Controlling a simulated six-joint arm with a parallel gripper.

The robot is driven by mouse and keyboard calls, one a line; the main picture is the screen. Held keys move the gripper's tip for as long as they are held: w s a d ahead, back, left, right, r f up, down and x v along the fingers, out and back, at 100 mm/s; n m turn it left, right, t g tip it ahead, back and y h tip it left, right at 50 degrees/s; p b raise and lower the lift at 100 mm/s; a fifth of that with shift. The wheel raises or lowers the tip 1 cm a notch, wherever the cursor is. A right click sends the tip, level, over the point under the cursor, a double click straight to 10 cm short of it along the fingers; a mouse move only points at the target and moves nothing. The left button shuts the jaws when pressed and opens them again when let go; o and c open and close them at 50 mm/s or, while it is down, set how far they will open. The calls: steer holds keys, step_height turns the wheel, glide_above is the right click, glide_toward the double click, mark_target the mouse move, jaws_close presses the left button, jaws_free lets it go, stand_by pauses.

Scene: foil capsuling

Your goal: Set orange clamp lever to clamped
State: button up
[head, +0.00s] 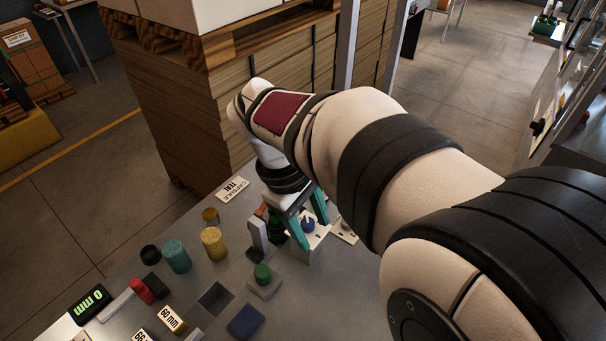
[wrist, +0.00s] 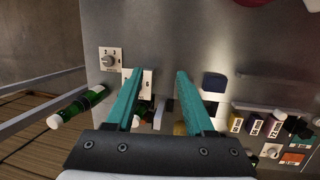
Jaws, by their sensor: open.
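A small orange part (head: 260,210), likely the clamp lever, shows beside the upper end of a pale upright block (head: 257,236) in the head view. My wrist partly covers that area, so its setting cannot be made out. In the wrist view my gripper (wrist: 160,73) is open, with nothing held between the fingertips. I cannot tell the lever clearly in that view.
Yellow (head: 213,243) and teal (head: 176,256) cylinders, a green-topped block (head: 263,280) and a dark blue block (head: 245,321) stand on the grey bench. Green bottles (wrist: 78,106) lie at the left in the wrist view. A pallet stack (head: 215,100) rises behind the bench.

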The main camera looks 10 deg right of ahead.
steer(key=shift+s+d+m, duration=0.15)
steer(key=shift+s+m, duration=0.15)
steer(key=shift+s, duration=0.1)
steer(key=shift+w, duration=0.1)
steer(key=shift+c, duration=0.9)
steer(key=w+m, duration=0.3)
steer(key=m, duration=0.1)
steer(key=w+a+m+y, duration=0.1)
steer(key=w+m, duration=0.2)
steer(key=m, duration=0.2)
steer(key=w+a+m+y, duration=0.1)
steer(key=w+m, duration=0.2)
steer(key=m, duration=0.1)
steer(key=shift+f+m, duration=0.1)
steer(key=shift+m, duration=0.2)
jaws_close()
steer(key=m+t+y, duration=0.2)
steer(key=m+y, duration=0.1)
steer(key=m, duration=1.7)
glide_above(263, 209)
steer(key=s+d, duration=0.2)
steer(key=d, duration=0.5)
steer(key=f, duration=0.2)
steer(key=x, duration=1.8)
steer(key=shift+w+a+f, duration=0.15)
steer(key=shift+w+f, duration=0.1)
steer(key=shift+f, duration=0.1)
